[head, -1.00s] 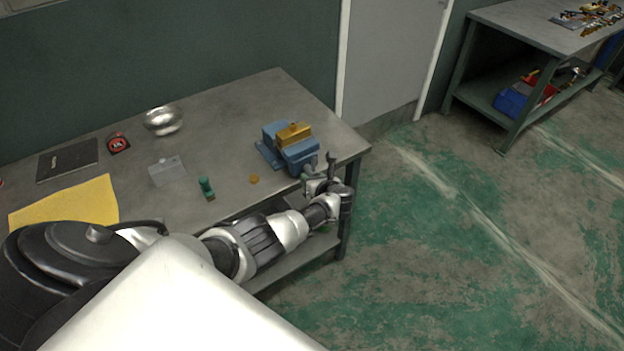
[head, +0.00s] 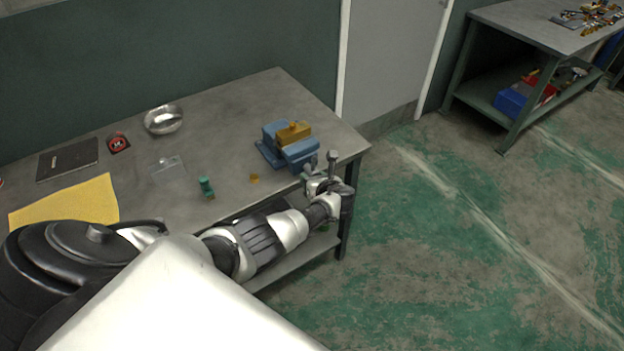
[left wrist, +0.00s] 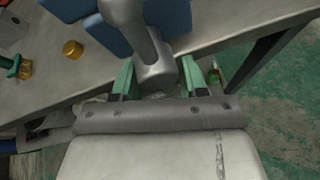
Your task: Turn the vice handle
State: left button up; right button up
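The blue vice (head: 300,151), with a brass-coloured block (head: 293,133) on it, stands at the table's right front corner. Its grey handle (head: 332,160) stands up at the vice's front, by the table edge. In the left wrist view the handle (left wrist: 128,15) is a thick grey bar running into a wider hub (left wrist: 156,75). My left gripper (head: 314,178) is at the handle. Its green fingers (left wrist: 160,80) stand apart, one on either side of the hub, with narrow gaps showing. Contact deeper between the fingers is hidden. My right gripper is not in view.
A small brass piece (head: 254,178) and a green-topped item (head: 206,187) lie left of the vice. A metal bowl (head: 164,120), tape measure (head: 118,142), dark notebook (head: 68,160) and yellow cloth (head: 70,203) lie farther left. The floor right of the table is clear.

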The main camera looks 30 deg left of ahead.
pick_arm(q)
jog(key=o, duration=0.3)
jog(key=shift+d+r, duration=0.1)
jog(key=shift+d, duration=0.05)
jog(key=shift+s+d+r, duration=0.1)
jog(key=shift+s+d, duration=0.05)
jog(key=shift+p+v, duration=1.05)
jog(key=shift+v, duration=4.2)
jog(key=shift+c, duration=0.2)
